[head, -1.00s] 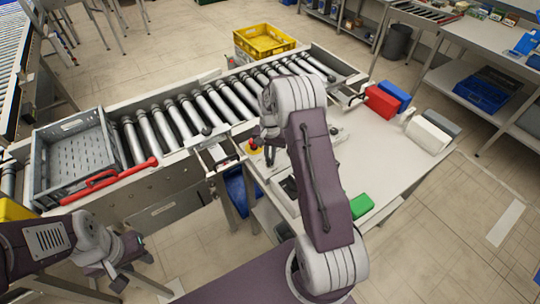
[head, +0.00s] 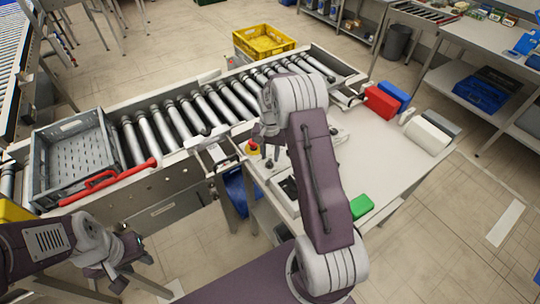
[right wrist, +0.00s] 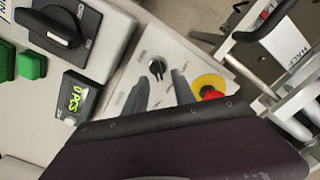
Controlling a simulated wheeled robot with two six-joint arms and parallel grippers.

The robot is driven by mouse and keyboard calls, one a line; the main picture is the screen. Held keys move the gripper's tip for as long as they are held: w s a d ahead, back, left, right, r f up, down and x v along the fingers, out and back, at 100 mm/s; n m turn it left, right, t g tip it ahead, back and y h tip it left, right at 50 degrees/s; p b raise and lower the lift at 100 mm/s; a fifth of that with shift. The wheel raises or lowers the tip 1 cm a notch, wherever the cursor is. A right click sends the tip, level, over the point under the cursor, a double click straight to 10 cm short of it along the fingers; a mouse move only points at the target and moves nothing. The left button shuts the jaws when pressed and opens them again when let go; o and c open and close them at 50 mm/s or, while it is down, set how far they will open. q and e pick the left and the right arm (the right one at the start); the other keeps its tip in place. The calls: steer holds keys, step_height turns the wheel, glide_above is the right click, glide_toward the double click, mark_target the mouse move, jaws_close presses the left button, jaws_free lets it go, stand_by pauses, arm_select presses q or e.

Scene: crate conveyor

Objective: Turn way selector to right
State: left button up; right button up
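In the right wrist view a small black selector knob (right wrist: 157,67) sits on a light panel with printed marks, beside a red and yellow emergency stop button (right wrist: 210,88). A larger black rotary switch (right wrist: 60,28) sits on a grey box at the upper left. I cannot read which knob is labelled as the way selector. My right gripper (right wrist: 160,90) is open and empty, its two dark fingers pointing toward the small knob, which shows beyond the gap, apparently untouched. It also shows in the head view (head: 269,158). My left gripper (head: 128,272) appears open and empty, low left.
The right wrist view shows green buttons (right wrist: 32,65) and a small display (right wrist: 73,97) near the knobs. In the head view, a roller conveyor (head: 205,105) carries a grey crate (head: 75,158) with a red bar (head: 128,178) alongside. Coloured boxes stand on the table's right.

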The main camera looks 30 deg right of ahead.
step_height(320, 180, up, 8)
steer(key=b, duration=0.1)
steer(key=shift+r, duration=0.15)
